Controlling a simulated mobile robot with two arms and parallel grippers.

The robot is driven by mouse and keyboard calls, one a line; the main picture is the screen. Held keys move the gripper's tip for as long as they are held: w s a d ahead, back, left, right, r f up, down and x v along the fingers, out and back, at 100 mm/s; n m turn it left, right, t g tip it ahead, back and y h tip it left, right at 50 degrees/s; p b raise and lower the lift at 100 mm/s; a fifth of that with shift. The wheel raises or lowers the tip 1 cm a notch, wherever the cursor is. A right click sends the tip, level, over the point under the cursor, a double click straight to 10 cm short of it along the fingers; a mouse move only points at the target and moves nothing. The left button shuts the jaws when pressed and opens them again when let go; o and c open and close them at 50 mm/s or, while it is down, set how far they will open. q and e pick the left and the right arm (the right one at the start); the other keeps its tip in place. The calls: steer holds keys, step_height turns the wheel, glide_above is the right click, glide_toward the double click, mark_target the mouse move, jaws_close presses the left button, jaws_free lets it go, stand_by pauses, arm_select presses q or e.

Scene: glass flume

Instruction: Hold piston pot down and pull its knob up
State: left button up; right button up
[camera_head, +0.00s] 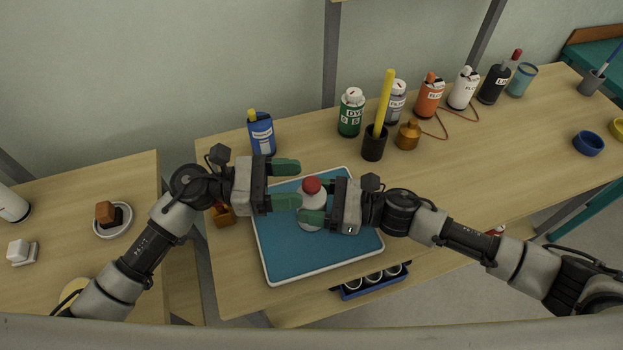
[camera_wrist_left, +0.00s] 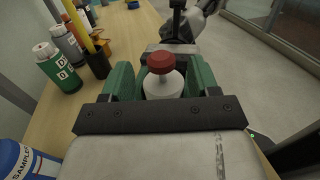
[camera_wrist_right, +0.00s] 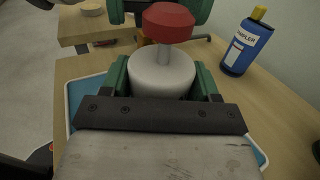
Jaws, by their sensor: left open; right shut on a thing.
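The piston pot (camera_head: 309,217) is a white cylinder standing on the blue tray (camera_head: 330,255). Its red knob (camera_head: 312,185) sits on top on a short grey stem, which shows in the right wrist view (camera_wrist_right: 166,24). My right gripper (camera_head: 314,218) comes from the right and is shut on the pot's white body (camera_wrist_right: 163,72). My left gripper (camera_head: 285,184) comes from the left and is open, its green fingers level with the knob. In the left wrist view the red knob (camera_wrist_left: 161,63) shows between and beyond the left fingers. Contact between left fingers and knob is not visible.
A blue sampler bottle (camera_head: 261,134) stands behind the tray. A black cup (camera_head: 374,143) with a yellow rod, a green bottle (camera_head: 351,112) and an amber bottle (camera_head: 407,135) stand behind right. An orange block (camera_head: 223,215) is by the left arm. The tray's front is clear.

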mark_target(311, 182)
arm_select(q)
steer(key=shift+w+d, duration=0.1)
steer(key=shift+d, duration=1.9)
